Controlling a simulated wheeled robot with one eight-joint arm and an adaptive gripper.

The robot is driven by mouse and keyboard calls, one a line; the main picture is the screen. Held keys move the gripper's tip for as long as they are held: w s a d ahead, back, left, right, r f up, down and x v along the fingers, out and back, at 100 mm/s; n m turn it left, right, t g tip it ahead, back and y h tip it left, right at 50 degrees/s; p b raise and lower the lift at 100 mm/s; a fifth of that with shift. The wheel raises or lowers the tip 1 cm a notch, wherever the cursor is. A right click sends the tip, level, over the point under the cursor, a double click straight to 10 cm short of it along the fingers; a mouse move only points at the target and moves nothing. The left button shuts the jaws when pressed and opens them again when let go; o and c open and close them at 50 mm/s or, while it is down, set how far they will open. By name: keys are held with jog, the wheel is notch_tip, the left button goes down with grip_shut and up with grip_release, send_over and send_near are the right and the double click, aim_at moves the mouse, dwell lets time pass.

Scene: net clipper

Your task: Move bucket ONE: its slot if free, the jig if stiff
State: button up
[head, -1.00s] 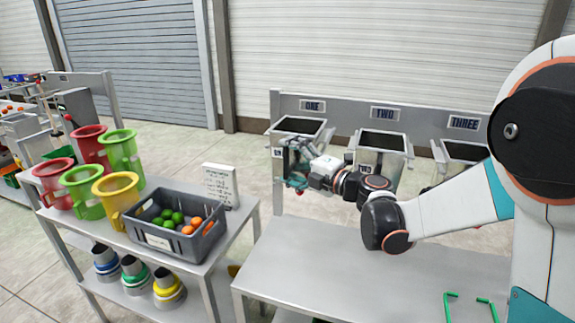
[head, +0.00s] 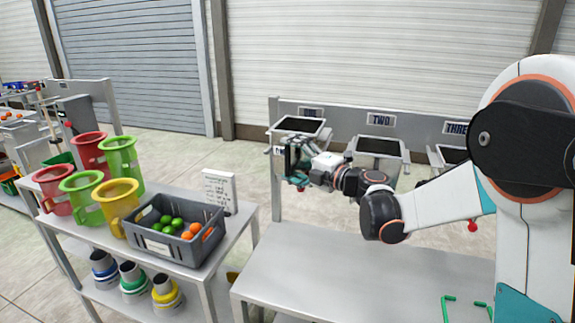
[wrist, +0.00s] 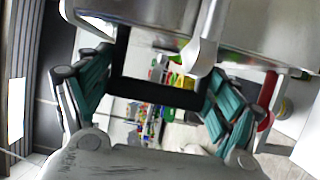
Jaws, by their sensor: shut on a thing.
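Bucket ONE (head: 298,125), a grey metal bucket with a dark open top, is at the left end of the back rail, its rim covering part of the ONE label (head: 311,113). My gripper (head: 298,163) is at its front, shut on it. In the wrist view, the teal fingers of my gripper (wrist: 160,80) stand on either side of a black bar (wrist: 155,92) below the shiny bucket wall (wrist: 150,12). The exact contact is hard to make out. Bucket TWO (head: 378,146) and bucket THREE (head: 452,156) sit to the right.
A grey bench (head: 350,265) with a clear top stands below the buckets. Green brackets (head: 467,300) stand at its front right. The left table holds coloured jugs (head: 122,203), a grey crate (head: 178,235) of green and orange balls and a white note card (head: 219,190).

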jog(key=shift+w+d+f, duration=0.3)
jog(key=shift+d, duration=0.05)
dwell(0.3)
jog(key=shift+a, duration=0.3)
